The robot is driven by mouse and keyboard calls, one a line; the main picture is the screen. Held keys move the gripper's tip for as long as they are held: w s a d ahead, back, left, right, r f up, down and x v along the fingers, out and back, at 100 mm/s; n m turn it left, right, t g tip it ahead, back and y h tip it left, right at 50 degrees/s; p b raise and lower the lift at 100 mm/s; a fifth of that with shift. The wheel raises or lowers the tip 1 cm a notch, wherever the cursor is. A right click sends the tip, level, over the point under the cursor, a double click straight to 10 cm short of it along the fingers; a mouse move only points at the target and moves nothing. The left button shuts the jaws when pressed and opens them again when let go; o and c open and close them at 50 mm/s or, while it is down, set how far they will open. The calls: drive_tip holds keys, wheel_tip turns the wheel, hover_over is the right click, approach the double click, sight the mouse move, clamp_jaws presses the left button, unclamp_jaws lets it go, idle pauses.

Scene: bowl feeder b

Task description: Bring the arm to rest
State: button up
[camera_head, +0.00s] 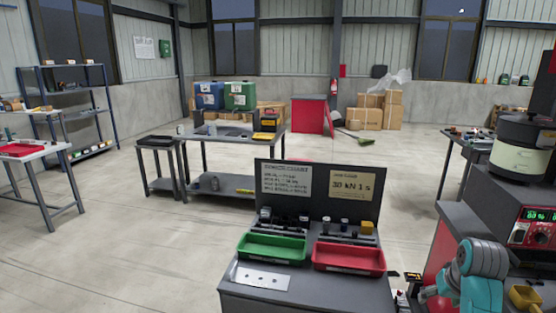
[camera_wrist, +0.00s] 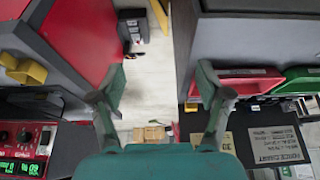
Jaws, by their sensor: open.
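My gripper (camera_wrist: 160,76) shows in the wrist view with its two teal fingers spread wide apart. Nothing is between them, only the floor beyond. It faces the gap between the red and grey machine (camera_wrist: 68,35) at left and the dark workstation (camera_wrist: 245,28) at right. In the head view my teal arm (camera_head: 482,262) is folded at the lower right, beside the feeder machine. My fingertips cannot be made out clearly there.
The workstation holds a green tray (camera_head: 272,258) and a red tray (camera_head: 348,268) below a sign board (camera_head: 318,208). The feeder bowl (camera_head: 517,158) stands on the machine at right, with a yellow bin (camera_head: 524,297) low in front. Open floor (camera_head: 110,245) lies at left.

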drive_tip(key=s+a+f+t, duration=0.1)
drive_tip(key=s+a+f, duration=0.2)
drive_tip(key=a+f, duration=0.35)
drive_tip(key=s+a+f+t, duration=0.1)
drive_tip(key=s+a+f, duration=0.2)
drive_tip(key=f, duration=0.6)
drive_tip(key=s+a+f+n+t, duration=0.1)
drive_tip(key=s+a+f, duration=0.3)
drive_tip(key=s, duration=0.2)
drive_tip(key=s+a+f+t, duration=0.2)
drive_tip(key=s+a+f, duration=0.15)
drive_tip(key=s, duration=0.25)
drive_tip(key=s+a+r+t, duration=0.1)
drive_tip(key=s+a, duration=0.1)
drive_tip(key=s, duration=0.3)
drive_tip(key=s+a+r+n+t, duration=0.1)
drive_tip(key=s+a, duration=0.1)
drive_tip(key=s, duration=0.4)
drive_tip(key=s+a+r+t, duration=0.1)
drive_tip(key=s+a, duration=0.2)
drive_tip(key=s, duration=0.2)
drive_tip(key=s+a+r+n+t+y, duration=0.1)
drive_tip(key=s+a+r+t, duration=0.1)
drive_tip(key=s+r, duration=1.1)
drive_tip(key=shift+s+a+r, duration=0.15)
drive_tip(key=shift+s+a, duration=0.05)
